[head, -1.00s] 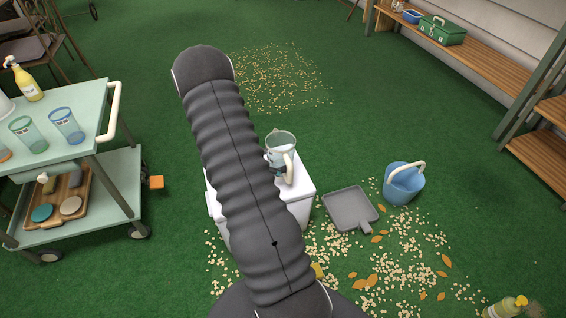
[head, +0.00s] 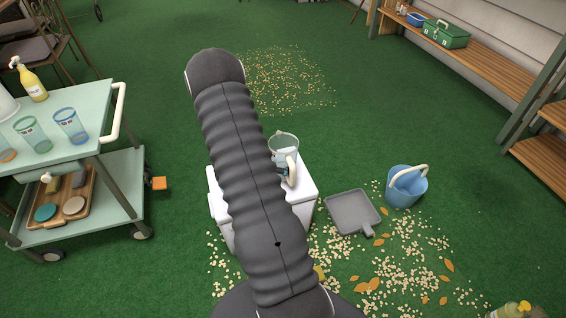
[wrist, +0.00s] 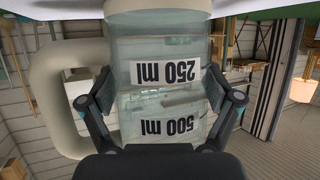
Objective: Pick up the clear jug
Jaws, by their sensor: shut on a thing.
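The clear jug (head: 284,142) has a pale handle and is over the white box (head: 305,197) in the head view, partly hidden by my arm. In the wrist view the jug (wrist: 160,50) fills the middle, upside down, with 250 ml and 500 ml labels and its pale base at the top. My gripper (wrist: 160,98) has one finger on each side of the jug and is shut on it. The handle is at the left there. The base is close to a white surface; I cannot tell whether they touch.
A pale green trolley (head: 105,102) with cups and a yellow bottle stands left. A grey dustpan (head: 352,211) and blue bucket (head: 408,187) are right of the box. Scattered bits and leaves lie on the green floor. A wooden bench (head: 484,67) is at the back right.

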